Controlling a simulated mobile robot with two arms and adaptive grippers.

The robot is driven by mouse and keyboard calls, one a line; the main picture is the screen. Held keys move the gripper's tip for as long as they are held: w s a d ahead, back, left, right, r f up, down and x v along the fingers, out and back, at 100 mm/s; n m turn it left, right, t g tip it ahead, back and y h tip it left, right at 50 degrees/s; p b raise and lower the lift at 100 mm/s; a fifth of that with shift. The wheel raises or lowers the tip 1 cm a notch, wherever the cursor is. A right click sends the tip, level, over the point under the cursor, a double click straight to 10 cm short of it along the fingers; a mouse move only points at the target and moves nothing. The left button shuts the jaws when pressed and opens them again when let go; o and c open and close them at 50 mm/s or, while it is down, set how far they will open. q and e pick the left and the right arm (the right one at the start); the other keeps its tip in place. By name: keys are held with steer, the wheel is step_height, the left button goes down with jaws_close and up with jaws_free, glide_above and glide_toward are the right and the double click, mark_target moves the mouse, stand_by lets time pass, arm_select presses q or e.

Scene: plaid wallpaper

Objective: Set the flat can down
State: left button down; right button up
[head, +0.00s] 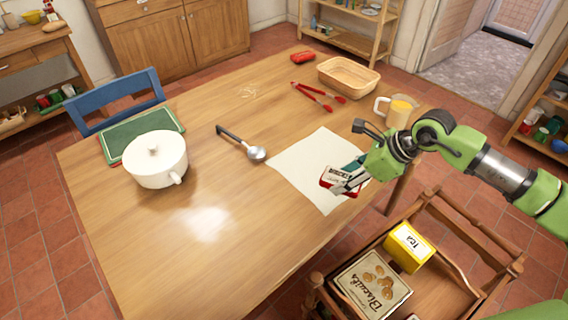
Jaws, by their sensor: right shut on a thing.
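A red and white flat can (337,182) is held by my right gripper (348,178) over the near part of a white sheet (305,160) on the wooden table. The gripper is shut on the can, and its fingers hide part of the can's right side. Whether the can touches the sheet or hangs just above it, I cannot tell. My left gripper is not in view.
A white pot (156,165) stands on the table's left, near a green board (118,142). A wooden cart holds a biscuit tin (368,292) and tea box (408,248).

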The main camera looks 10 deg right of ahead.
mark_target(325, 178)
steer(key=w+a+f+p, duration=0.1)
steer(key=a+f, duration=0.1)
steer(key=a, duration=0.1)
steer(key=w+a+f+p, duration=0.1)
steer(key=w+a+f, duration=0.1)
steer(key=a+f, duration=0.1)
steer(key=w+a+f+p, duration=0.1)
steer(key=w+a+f, duration=0.1)
steer(key=a+f, duration=0.1)
steer(key=shift+w+a+f, duration=0.15)
steer(key=shift+w+a, duration=0.05)
steer(key=shift+a, duration=0.3)
steer(key=f, duration=0.1)
steer(key=f+p, duration=0.1)
steer(key=f, duration=0.1)
steer(key=shift+w+a, duration=0.1)
steer(key=shift+a, duration=0.15)
steer(key=shift+f, duration=0.35)
steer(key=o, duration=1.2)
steer(key=shift+d+r, duration=0.1)
steer(key=b+v, duration=0.2)
steer(key=v, duration=0.9)
steer(key=shift+d+r, duration=0.2)
steer(key=shift+r, duration=0.15)
